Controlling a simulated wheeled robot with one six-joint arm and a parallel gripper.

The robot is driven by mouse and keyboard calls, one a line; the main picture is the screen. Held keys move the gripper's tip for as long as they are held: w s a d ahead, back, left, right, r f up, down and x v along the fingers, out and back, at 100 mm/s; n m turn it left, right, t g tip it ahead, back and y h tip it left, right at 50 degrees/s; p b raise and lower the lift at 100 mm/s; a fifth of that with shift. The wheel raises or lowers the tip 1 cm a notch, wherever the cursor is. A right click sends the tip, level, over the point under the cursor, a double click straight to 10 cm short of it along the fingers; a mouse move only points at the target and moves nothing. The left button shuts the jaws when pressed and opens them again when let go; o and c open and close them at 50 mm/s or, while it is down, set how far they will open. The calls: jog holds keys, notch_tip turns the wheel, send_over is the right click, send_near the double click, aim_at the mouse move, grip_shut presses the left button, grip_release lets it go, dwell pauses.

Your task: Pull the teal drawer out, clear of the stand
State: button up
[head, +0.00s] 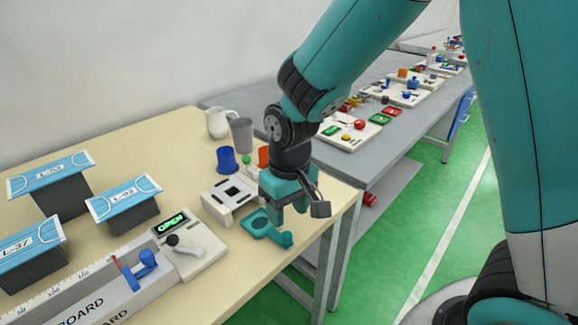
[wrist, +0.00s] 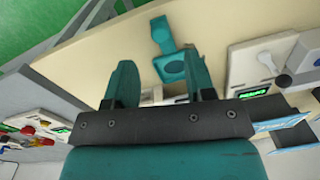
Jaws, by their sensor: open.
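The teal drawer (head: 259,224) lies on the beige table near its front edge, in front of the white stand (head: 217,208). My gripper (head: 292,208) is open and empty, above the drawer and beside the stand. In the wrist view my gripper (wrist: 166,72) partly hides the stand.
A device with a lit OPEN sign (head: 172,222) and a lever stands left of the drawer. A blue cup (head: 227,160), a grey cup (head: 242,135) and a white jug (head: 220,123) stand behind. Floor beyond the table edge is clear.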

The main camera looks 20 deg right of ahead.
notch_tip(320, 180, up, 11)
jog(key=shift+d+p, duration=0.2)
jog(key=shift+p, duration=0.1)
jog(key=shift+f, duration=0.1)
jog(key=s+a+r+n+y, duration=0.2)
jog(key=s, duration=0.6)
jog(key=s+a+r+n+y+p, duration=0.1)
jog(key=s+r+n, duration=0.1)
jog(key=s, duration=0.6)
jog(key=shift+a+r+n+y, duration=0.2)
jog(key=shift+a+n+y, duration=0.1)
jog(key=shift+a+y, duration=0.1)
dwell(1.0)
